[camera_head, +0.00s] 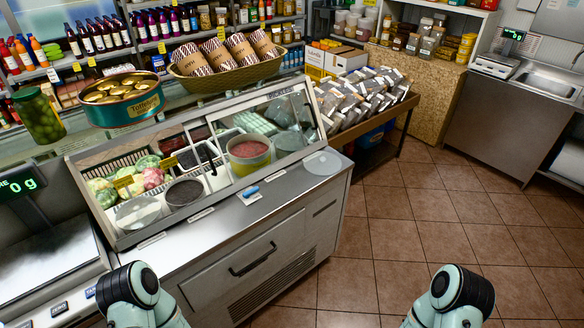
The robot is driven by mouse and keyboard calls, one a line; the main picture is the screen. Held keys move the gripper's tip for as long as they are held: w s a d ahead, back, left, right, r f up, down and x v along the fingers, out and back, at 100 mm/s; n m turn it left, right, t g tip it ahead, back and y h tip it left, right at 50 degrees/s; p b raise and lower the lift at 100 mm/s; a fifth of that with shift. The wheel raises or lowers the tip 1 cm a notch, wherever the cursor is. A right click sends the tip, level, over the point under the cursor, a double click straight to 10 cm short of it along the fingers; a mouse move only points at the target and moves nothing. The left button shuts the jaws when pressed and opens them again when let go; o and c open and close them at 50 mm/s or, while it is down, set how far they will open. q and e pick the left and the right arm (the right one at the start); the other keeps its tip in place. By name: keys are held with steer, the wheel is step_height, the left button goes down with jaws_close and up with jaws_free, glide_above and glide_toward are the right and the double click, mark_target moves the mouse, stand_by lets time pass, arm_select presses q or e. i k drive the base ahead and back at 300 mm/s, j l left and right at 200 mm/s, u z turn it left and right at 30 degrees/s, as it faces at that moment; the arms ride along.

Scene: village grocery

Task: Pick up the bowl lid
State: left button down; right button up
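A round, flat, pale translucent lid (322,163) lies on the right end of the steel counter ledge, in front of the glass display case. A second pale round cover (138,212) sits at the front left inside the case; I cannot tell whether it is a lid or a covered bowl. A dark-filled bowl (184,193) and a larger bowl with red contents (249,152) stand in the case. Only upper parts of my two arms show at the bottom edge, and neither gripper is in view.
A blue-handled item (250,192) and a white card lie on the steel ledge (285,198), left of the lid. A scale (45,255) stands at the left. A green tin (124,100) and wicker basket (228,79) stand above the case. The tiled floor (400,230) at right is clear.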

mark_target(318, 163)
steer(key=u, duration=0.45)
steer(key=i+l+u, duration=0.1)
steer(key=u, duration=0.3)
steer(key=l+u, duration=0.55)
steer(key=u, duration=0.25)
steer(key=l+u, duration=0.3)
steer(key=l, duration=0.2)
steer(key=k+l+u, duration=0.1)
steer(key=l+u, duration=0.15)
steer(key=l, duration=0.65)
steer(key=k+l+u, duration=0.1)
steer(key=l, duration=0.25)
steer(key=k+l+u, duration=0.1)
steer(key=l, duration=0.25)
